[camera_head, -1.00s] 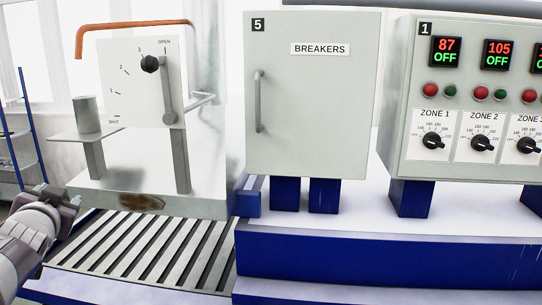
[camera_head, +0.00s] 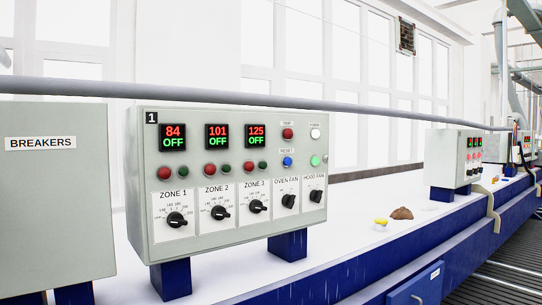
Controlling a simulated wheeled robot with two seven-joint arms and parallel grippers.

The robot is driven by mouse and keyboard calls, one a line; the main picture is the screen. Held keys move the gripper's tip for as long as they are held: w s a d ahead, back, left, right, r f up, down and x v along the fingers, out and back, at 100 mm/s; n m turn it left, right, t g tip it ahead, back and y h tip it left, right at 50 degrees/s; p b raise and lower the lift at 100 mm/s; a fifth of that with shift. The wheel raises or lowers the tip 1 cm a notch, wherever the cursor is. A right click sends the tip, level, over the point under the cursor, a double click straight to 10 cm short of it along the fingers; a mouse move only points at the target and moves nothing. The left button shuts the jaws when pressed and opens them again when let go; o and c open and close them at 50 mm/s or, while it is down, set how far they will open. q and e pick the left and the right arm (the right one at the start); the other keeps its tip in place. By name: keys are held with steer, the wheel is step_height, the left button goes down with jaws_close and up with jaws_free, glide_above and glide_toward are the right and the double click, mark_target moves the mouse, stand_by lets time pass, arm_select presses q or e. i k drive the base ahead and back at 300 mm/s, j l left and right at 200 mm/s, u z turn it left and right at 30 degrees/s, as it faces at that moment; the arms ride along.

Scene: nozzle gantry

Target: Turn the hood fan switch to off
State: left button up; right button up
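The hood fan switch (camera_head: 316,196) is a black knob on a white plate labelled HOOD FAN, at the lower right of the grey control panel (camera_head: 225,143) marked 1. Its pointer looks slightly tilted, but its setting is too small to read. The oven fan switch (camera_head: 289,201) is a similar black knob just left of it. Neither of my grippers shows in the head view now.
Three zone dials, including the zone 1 dial (camera_head: 176,220), share the panel. The grey breakers cabinet (camera_head: 50,200) stands at left. On the white bench top (camera_head: 345,225) lie a brown lump (camera_head: 401,213) and a yellow item (camera_head: 381,222). A second panel (camera_head: 452,158) stands farther right.

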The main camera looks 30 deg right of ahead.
mark_target(316, 195)
steer(key=z, duration=0.9)
